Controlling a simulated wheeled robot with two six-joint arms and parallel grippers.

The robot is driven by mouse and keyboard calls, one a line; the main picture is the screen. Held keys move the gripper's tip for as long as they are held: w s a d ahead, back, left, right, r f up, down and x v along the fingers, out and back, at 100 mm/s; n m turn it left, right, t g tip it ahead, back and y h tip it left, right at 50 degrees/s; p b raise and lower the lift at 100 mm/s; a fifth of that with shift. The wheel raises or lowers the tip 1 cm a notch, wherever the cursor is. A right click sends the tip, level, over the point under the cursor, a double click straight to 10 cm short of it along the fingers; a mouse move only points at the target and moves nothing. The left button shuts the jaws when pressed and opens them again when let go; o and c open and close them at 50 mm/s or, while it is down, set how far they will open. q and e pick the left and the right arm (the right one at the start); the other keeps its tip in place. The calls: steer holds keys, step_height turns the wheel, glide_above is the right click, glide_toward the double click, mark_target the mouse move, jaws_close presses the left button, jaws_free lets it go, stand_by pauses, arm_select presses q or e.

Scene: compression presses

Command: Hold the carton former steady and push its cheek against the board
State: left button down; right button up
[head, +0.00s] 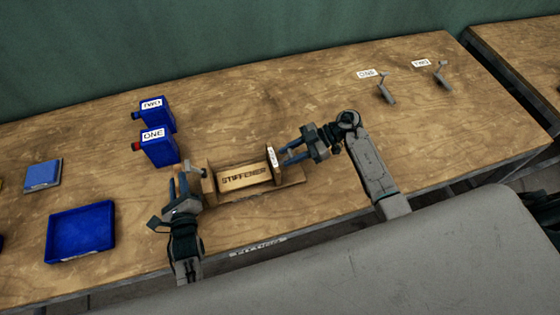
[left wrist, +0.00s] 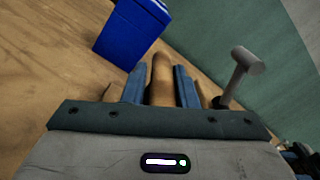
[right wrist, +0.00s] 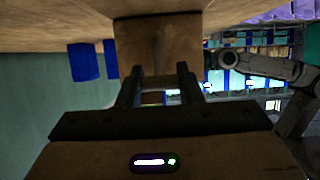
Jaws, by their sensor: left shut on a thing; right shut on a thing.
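The wooden carton former (head: 292,183) stands near the table's front edge, with a board marked STIFFENER (head: 244,177) lying in it. Its right cheek (head: 272,157) carries a white label and appears close to the board's right end; I cannot tell whether they touch. My left gripper (head: 184,187) is shut on the former's upright wooden left end (left wrist: 162,78), seen between its fingers in the left wrist view. My right gripper (head: 284,153) is at the cheek's outer side, shut on a brown part of it (right wrist: 157,82) that its fingers mostly hide.
Blue containers marked ONE (head: 160,149) and TWO (head: 158,115) stand behind the former. A blue tray (head: 80,232) and a smaller blue block (head: 43,175) lie left. Two grey tools (head: 386,91) (head: 442,76) stand by labels at right.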

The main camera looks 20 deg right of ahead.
arm_select(q)
steer(key=shift+s+f, duration=0.1)
arm_select(e)
steer(key=shift+a, duration=0.35)
steer(key=o, duration=1.2)
steer(key=shift+c, duration=0.2)
steer(key=v, duration=1.2)
arm_select(q)
steer(key=c, duration=1.1)
jaws_free()
arm_select(e)
steer(key=shift+f, duration=0.1)
arm_select(q)
steer(key=shift+a, duration=0.1)
arm_select(e)
steer(key=shift+s, duration=0.1)
